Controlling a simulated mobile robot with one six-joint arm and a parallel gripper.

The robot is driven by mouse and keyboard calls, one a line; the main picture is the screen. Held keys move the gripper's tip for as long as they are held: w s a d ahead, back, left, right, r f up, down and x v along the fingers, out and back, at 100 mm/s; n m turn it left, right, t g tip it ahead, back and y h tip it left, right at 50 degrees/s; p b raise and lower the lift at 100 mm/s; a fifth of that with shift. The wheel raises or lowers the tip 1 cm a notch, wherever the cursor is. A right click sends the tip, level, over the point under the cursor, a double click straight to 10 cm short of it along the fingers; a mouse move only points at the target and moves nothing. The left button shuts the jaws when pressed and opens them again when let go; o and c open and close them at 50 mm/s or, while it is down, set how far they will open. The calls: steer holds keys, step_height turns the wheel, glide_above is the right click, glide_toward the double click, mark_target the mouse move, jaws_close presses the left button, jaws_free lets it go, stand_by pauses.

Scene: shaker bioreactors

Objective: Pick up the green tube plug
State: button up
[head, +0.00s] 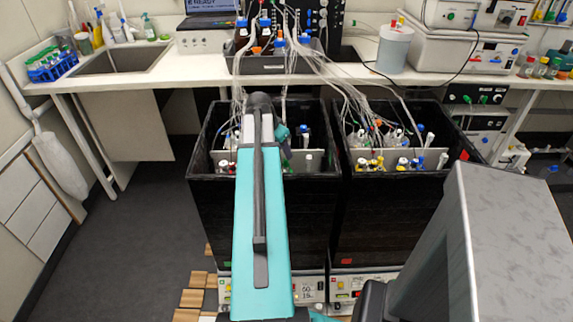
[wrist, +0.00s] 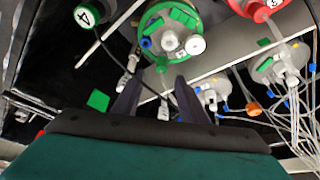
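In the wrist view, a small green plug-like piece (wrist: 162,65) sticks out below the green-rimmed bioreactor cap (wrist: 170,30). I cannot tell for certain that it is the tube plug. My gripper (wrist: 157,84) is open, with its two dark fingers apart and pointing towards the green piece. Nothing is clearly held between them; a thin dark tube passes behind. In the head view my arm reaches over the left black shaker box (head: 205,200) and hides the fingers and the plug.
A second black shaker box (head: 385,225) with several capped vessels stands to the right. Many clear tubes hang from the bench (head: 350,72) into both boxes. In the wrist view, a red-capped vessel (wrist: 262,8), a white cap with green parts (wrist: 278,62) and a green square (wrist: 98,100) are close by.

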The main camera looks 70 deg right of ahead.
mark_target(286, 160)
steer(key=shift+f, duration=0.15)
steer(key=shift+p+x, duration=0.55)
steer(key=shift+x, duration=1.9)
jaws_close()
